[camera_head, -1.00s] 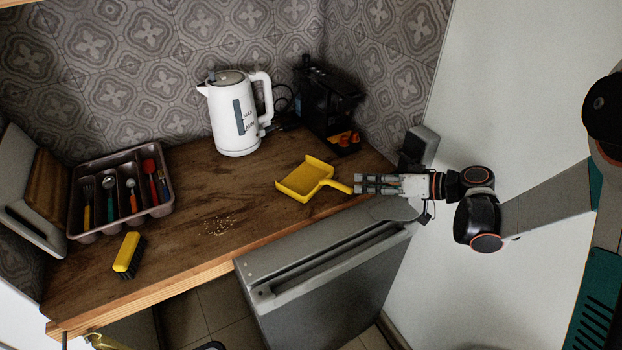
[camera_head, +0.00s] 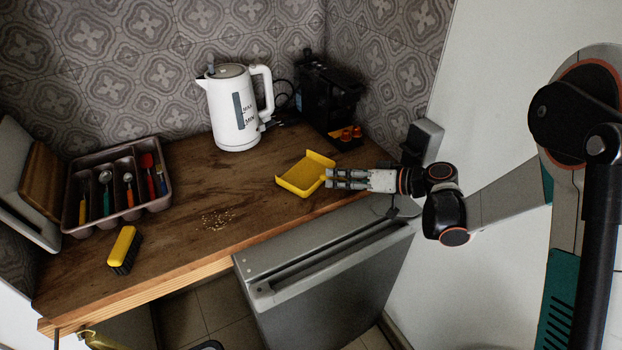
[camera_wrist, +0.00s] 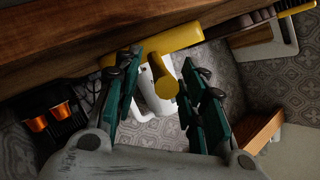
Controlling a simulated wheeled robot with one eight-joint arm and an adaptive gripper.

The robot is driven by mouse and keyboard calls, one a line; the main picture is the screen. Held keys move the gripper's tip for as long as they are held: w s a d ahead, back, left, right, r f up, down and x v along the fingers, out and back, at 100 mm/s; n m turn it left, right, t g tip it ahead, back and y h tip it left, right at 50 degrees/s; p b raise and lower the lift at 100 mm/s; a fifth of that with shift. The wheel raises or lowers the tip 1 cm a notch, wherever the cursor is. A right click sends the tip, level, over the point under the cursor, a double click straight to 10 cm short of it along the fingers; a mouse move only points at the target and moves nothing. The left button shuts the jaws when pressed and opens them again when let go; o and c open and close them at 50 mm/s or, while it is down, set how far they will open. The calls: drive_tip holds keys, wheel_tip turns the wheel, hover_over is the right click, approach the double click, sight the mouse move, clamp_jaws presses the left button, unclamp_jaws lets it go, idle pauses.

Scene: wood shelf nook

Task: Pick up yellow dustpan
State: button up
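The yellow dustpan (camera_head: 305,174) lies on the wooden counter right of its middle, with its pan toward the left and its handle toward my gripper. In the wrist view the dustpan's handle (camera_wrist: 163,82) points at the camera, between my gripper's fingers. My gripper (camera_head: 328,179) reaches in from the right, low over the counter. In the wrist view my gripper (camera_wrist: 160,92) is open, with a finger on each side of the handle and visible gaps. In the head view the fingers hide the handle.
A white kettle (camera_head: 235,115) stands behind the dustpan, and a black machine (camera_head: 325,95) with orange pods is at the back right. A cutlery tray (camera_head: 93,168), a yellow brush (camera_head: 123,247) and scattered crumbs (camera_head: 218,219) are on the left. The counter's front edge runs close below the gripper.

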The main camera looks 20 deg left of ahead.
clamp_jaws()
drive_tip(key=shift+r, duration=0.1)
